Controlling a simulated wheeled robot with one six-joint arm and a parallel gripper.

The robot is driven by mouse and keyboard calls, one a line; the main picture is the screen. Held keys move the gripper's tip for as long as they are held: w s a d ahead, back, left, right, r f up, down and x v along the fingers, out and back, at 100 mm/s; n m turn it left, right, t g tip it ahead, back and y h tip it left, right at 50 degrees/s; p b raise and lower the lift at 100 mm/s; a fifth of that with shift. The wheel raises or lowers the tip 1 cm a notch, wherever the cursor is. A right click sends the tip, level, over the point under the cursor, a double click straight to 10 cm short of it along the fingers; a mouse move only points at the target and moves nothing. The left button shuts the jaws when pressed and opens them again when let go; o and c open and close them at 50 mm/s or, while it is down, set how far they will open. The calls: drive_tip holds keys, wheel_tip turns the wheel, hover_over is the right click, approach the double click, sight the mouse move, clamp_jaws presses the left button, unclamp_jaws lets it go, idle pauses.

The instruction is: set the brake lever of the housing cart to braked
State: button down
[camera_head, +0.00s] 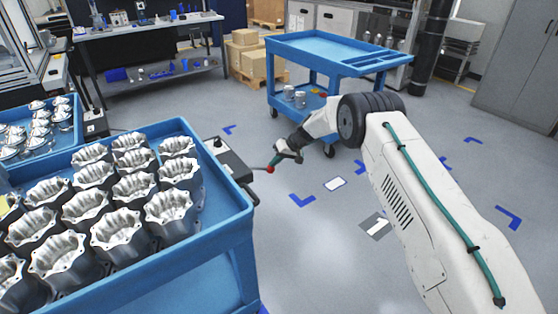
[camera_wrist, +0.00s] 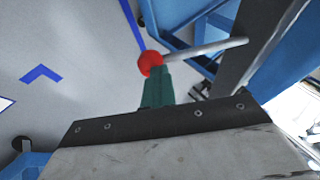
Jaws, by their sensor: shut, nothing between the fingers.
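The housing cart (camera_head: 232,225) is a blue cart at the left of the head view, with several silver machined housings (camera_head: 117,232) on top. Its brake lever is a thin grey rod (camera_wrist: 205,49) with a red knob (camera_head: 270,169), reaching out from the cart's far right side. In the wrist view the red knob (camera_wrist: 150,63) lies right at my teal fingertips, and the rod runs right towards a dark post. My gripper (camera_head: 276,160) is shut and empty, right by the knob. I cannot tell whether it touches the knob. The lever's pivot is not clear.
A second blue cart (camera_head: 300,45) stands behind my arm with a few parts on its lower shelf. Another blue cart (camera_head: 70,135) with metal parts is at the far left. A workbench (camera_head: 150,30) and cardboard boxes (camera_head: 258,62) are at the back. The floor around my arm is clear.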

drive_tip(key=shift+s+a+f, duration=0.1)
drive_tip(key=shift+s+f, duration=0.1)
drive_tip(key=shift+f, duration=0.15)
drive_tip(key=shift+r, duration=0.1)
drive_tip(key=w+a+r+v, duration=0.1)
drive_tip(key=v, duration=1.2)
drive_tip(key=shift+s+r, duration=0.3)
drive_tip(key=shift+s, duration=0.05)
